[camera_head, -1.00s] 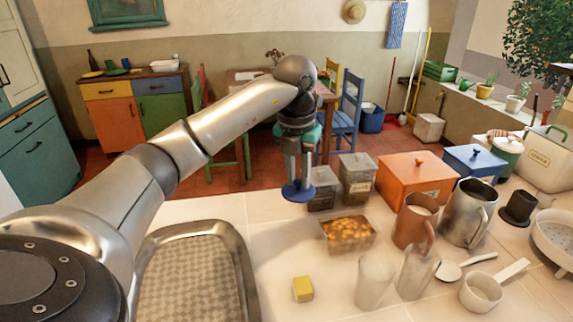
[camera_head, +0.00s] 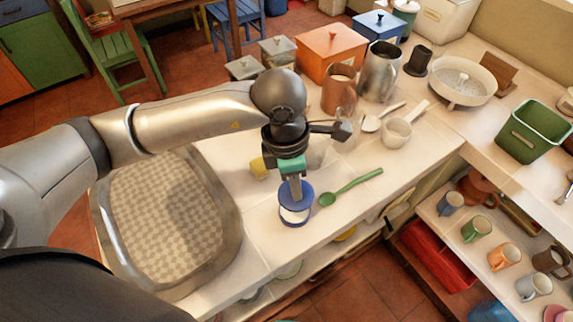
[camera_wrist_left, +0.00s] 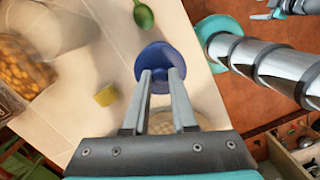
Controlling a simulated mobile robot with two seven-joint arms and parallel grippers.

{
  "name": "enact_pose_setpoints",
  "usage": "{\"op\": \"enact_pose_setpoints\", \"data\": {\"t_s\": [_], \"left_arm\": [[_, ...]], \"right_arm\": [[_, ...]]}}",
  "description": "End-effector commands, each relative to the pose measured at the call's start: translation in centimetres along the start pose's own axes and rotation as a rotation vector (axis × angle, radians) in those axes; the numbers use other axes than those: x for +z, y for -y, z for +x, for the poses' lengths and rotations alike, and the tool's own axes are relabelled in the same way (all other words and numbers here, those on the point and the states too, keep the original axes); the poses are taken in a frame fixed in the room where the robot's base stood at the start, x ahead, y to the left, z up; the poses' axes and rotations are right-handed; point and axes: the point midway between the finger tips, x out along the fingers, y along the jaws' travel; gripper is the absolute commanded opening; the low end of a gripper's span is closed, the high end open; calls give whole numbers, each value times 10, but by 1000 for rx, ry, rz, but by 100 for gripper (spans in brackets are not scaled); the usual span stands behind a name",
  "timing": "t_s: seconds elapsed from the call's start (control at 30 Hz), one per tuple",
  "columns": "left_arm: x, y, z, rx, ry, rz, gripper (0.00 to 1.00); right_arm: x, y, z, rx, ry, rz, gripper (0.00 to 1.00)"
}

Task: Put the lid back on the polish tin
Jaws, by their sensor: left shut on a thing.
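A round blue lid (camera_head: 305,196) is gripped by my left gripper (camera_head: 296,190), which points down near the counter's front edge. The lid also shows in the left wrist view (camera_wrist_left: 151,62), with both fingers (camera_wrist_left: 162,76) on its middle. The polish tin (camera_head: 295,216), pale with blue, shows just below the lid in the head view. The lid covers most of its top; I cannot tell whether they touch. A silver and teal arm part of mine (camera_wrist_left: 270,60) is at the right there; the right jaws are unclear.
A green spoon (camera_head: 350,187) lies right of the tin. A yellow block (camera_head: 258,168) is behind it. A metal tray (camera_head: 222,258) lies left. Jugs, glasses and a white pan (camera_head: 398,132) stand behind. The counter's front edge is close, above a lower shelf.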

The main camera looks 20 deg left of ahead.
Motion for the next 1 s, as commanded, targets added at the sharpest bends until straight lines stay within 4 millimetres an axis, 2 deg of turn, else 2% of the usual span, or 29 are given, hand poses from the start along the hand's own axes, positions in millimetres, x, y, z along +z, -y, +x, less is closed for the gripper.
{"op": "enact_pose_setpoints", "data": {"t_s": [0.47, 0.6, 0.8, 1.0], "left_arm": [[-5, 0, 40, -1, -1, -4, 0], [-7, -1, 54, 0, 0, -4, 0], [-8, -1, 62, 1, -1, -5, 0], [-8, -1, 61, 1, -1, -5, 0]], "right_arm": [[2, 0, 26, 0, -1, 1, 74], [3, 0, 40, 1, -2, 1, 74], [3, 0, 47, 1, -2, 1, 74], [3, 0, 47, 1, -2, 1, 74]]}}
